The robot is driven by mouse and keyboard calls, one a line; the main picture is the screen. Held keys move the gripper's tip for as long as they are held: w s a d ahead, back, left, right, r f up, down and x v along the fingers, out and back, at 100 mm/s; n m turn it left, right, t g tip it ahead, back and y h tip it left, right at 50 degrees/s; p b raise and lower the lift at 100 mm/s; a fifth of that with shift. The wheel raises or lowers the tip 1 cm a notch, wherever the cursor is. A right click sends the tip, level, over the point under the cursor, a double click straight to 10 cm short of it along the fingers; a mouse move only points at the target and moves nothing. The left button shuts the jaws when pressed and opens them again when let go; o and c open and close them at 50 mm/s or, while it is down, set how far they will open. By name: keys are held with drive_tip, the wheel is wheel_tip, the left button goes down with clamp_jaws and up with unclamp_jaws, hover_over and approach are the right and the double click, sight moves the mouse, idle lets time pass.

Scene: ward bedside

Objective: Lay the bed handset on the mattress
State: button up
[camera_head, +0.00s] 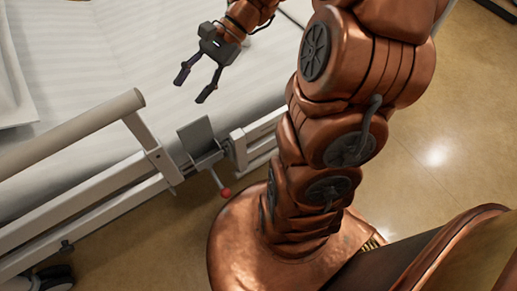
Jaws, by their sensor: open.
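The white striped mattress (100,50) fills the upper left of the view. My gripper (191,91) is over the mattress near its edge, fingers spread and pointing down-left, with nothing between them. A flat dark grey plate (196,134) stands tilted at the mattress edge, below my gripper in the picture and apart from it. I cannot tell whether this plate is the bed handset or part of a holder. No other handset can be made out. My arm hides part of the bed's right side.
A lever with a red knob (225,192) sticks out below the grey plate. A pillow or folded sheet (14,95) lies at the far left.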

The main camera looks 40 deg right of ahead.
drive_tip(key=s+a+f+n+g+h, duration=0.1)
drive_tip(key=s+a+n+g+h, duration=0.15)
drive_tip(key=s, duration=0.35)
drive_tip(key=s+a+f+n+g+h, duration=0.1)
drive_tip(key=s+f+n+h, duration=0.1)
drive_tip(key=s+n+h, duration=0.3)
drive_tip(key=s+d+f+n+h, duration=0.1)
drive_tip(key=s+d+n+h, duration=0.2)
drive_tip(key=s, duration=0.6)
drive_tip(key=d+n, duration=0.2)
drive_tip(key=shift+s+f+n, duration=0.3)
drive_tip(key=shift+f+n, duration=0.05)
drive_tip(key=shift+f, duration=0.05)
drive_tip(key=shift+h, duration=0.25)
